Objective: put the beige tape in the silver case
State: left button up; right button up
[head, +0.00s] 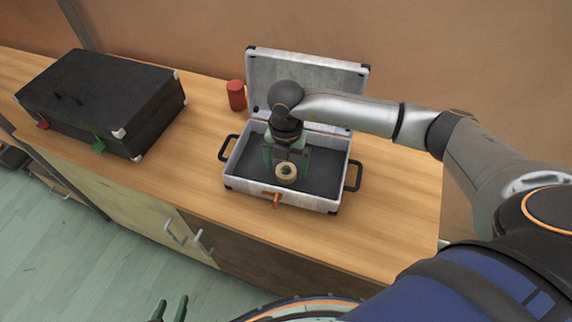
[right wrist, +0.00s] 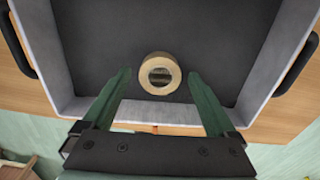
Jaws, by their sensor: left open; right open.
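The silver case (head: 243,189) stands open on the wooden counter, its lid tilted up at the back. The beige tape (head: 286,181), a ring with its hole facing up, is inside the case near the front wall. It also shows against the dark lining in the right wrist view (right wrist: 143,74). My right gripper (head: 287,164) is open, reaching down into the case. Its green fingers (right wrist: 160,80) are spread on either side of the tape, with gaps between. My left gripper (head: 170,309) is open and empty at the bottom edge, away from the case.
A closed black case (head: 95,95) with red and green latches lies on the counter (head: 395,205) at left. The counter between the two cases is clear. Cabinet doors with handles (head: 174,234) are below.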

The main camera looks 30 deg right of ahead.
aim_at(286, 170)
notch_tip(286, 170, up, 12)
dwell(0.4)
dwell(0.6)
jog(key=shift+c, duration=0.4)
